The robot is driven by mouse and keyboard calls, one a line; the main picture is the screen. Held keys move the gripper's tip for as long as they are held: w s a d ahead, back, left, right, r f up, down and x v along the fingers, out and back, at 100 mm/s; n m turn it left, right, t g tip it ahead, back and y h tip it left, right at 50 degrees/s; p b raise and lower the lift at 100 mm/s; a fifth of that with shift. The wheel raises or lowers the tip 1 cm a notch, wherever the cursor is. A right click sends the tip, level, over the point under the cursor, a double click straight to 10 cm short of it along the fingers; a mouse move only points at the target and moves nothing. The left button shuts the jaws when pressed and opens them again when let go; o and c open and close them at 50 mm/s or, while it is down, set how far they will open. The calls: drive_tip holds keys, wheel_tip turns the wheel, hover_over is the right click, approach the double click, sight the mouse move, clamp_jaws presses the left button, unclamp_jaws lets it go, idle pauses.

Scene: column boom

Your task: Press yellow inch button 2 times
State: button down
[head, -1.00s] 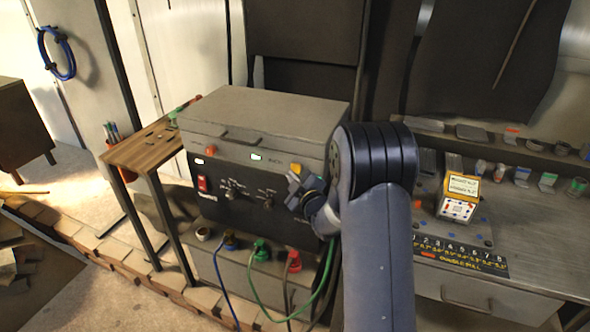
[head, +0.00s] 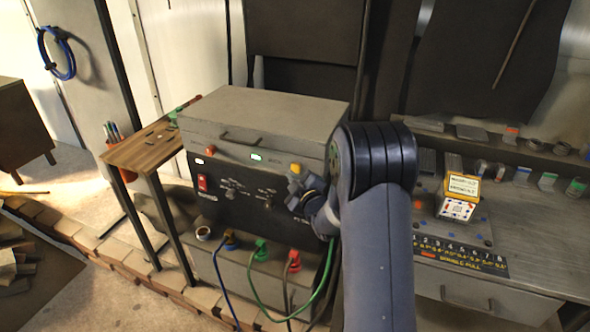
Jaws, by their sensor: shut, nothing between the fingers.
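The yellow inch button (head: 295,168) is on the upper right of the dark front panel of the grey machine. My gripper (head: 294,181) is just below the yellow button in the picture, close to the panel, with its fingers shut and empty. Its tip overlaps the lower edge of the button in this view. I cannot tell whether it touches the button. My arm comes in from the lower right and hides the right end of the machine.
The panel also carries a red switch (head: 202,184), an orange button (head: 210,149) and small knobs. Coloured cable plugs (head: 261,248) sit below. A wooden side table (head: 150,148) stands left. A workbench with a small yellow-lidded box (head: 461,188) is at right.

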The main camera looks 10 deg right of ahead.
drive_tip(key=shift+w, duration=0.1)
drive_tip(key=shift+w+d+b, duration=0.25)
drive_tip(key=shift+b, duration=0.15)
drive_tip(key=shift+w+d+b, duration=0.3)
drive_tip(key=shift+w, duration=0.1)
idle(0.7)
drive_tip(key=shift+a, duration=0.1)
drive_tip(key=shift+s+a+b, duration=0.45)
drive_tip(key=shift+s+b, duration=0.25)
drive_tip(key=shift+s, duration=0.05)
drive_tip(key=s+a+b, duration=0.1)
drive_tip(key=s, duration=0.1)
drive_tip(key=s+a+b, duration=0.2)
idle(0.5)
